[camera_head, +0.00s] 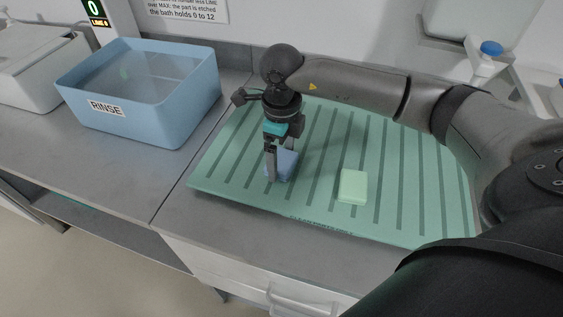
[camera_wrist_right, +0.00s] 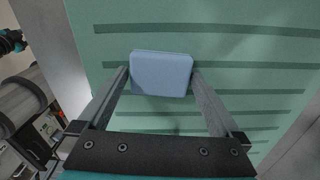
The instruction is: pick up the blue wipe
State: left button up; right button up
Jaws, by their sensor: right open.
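The blue wipe (camera_head: 287,163) is a small blue block lying on the green ribbed mat (camera_head: 400,215). In the right wrist view the blue wipe (camera_wrist_right: 161,74) sits between the tips of my right gripper (camera_wrist_right: 160,78), one finger at each side. Whether the fingers touch it I cannot tell. In the head view my right gripper (camera_head: 271,172) points down at the wipe and hides part of it. The right gripper is open. My left gripper is not in view.
A pale green block (camera_head: 353,186) lies on the mat to the right of the wipe. A blue tub labelled RINSE (camera_head: 175,115) stands on the counter at the left. A bottle with a blue cap (camera_head: 488,58) stands at the back right.

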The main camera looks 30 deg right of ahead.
aim_at(281, 160)
jog(key=c, duration=1)
jog(key=shift+r, duration=0.1)
notch_tip(281, 160, up, 20)
jog(key=p, duration=0.2)
jog(key=shift+p, duration=0.35)
